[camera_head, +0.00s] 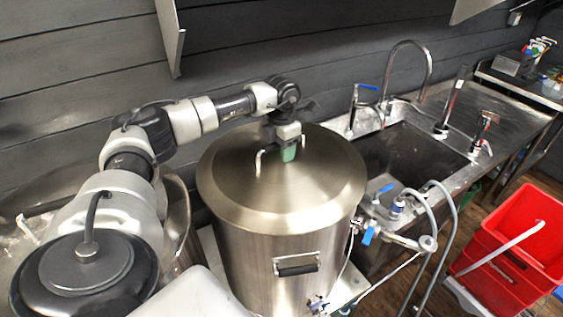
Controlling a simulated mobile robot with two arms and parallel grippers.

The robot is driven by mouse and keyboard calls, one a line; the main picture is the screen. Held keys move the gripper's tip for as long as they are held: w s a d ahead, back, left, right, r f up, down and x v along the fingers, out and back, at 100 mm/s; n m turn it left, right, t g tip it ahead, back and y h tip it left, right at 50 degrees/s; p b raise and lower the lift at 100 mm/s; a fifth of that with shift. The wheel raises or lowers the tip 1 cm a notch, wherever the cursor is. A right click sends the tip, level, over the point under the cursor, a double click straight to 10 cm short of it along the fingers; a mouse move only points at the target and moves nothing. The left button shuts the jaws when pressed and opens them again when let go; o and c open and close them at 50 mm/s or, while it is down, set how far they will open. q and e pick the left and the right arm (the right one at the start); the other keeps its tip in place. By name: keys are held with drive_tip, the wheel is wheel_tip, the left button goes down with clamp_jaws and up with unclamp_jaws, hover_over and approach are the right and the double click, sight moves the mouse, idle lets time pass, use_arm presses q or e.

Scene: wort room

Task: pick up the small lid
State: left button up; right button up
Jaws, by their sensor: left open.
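A round brushed-steel lid (235,185) lies on top of a big steel kettle (255,260) in the middle of the head view. It is the only lid that I can clearly make out. Its raised bar handle (259,160) shows at both ends, and the middle is hidden by my gripper. My left gripper (289,153) points down over the handle at the lid's centre, with its greenish finger parts low at the bar. It is open. I cannot tell whether the bar lies between the fingers or whether they touch it. My right gripper is not in view.
A sink (415,155) with a tall tap (408,55) stands right of the kettle. Hoses and a blue-handled valve (368,235) sit at the kettle's right side. A dark plank wall (90,60) is close behind.

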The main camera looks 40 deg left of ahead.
use_arm(q)
drive_tip(key=shift+c, duration=0.3)
clamp_jaws()
drive_tip(key=shift+r, duration=0.1)
drive_tip(key=shift+w, duration=0.1)
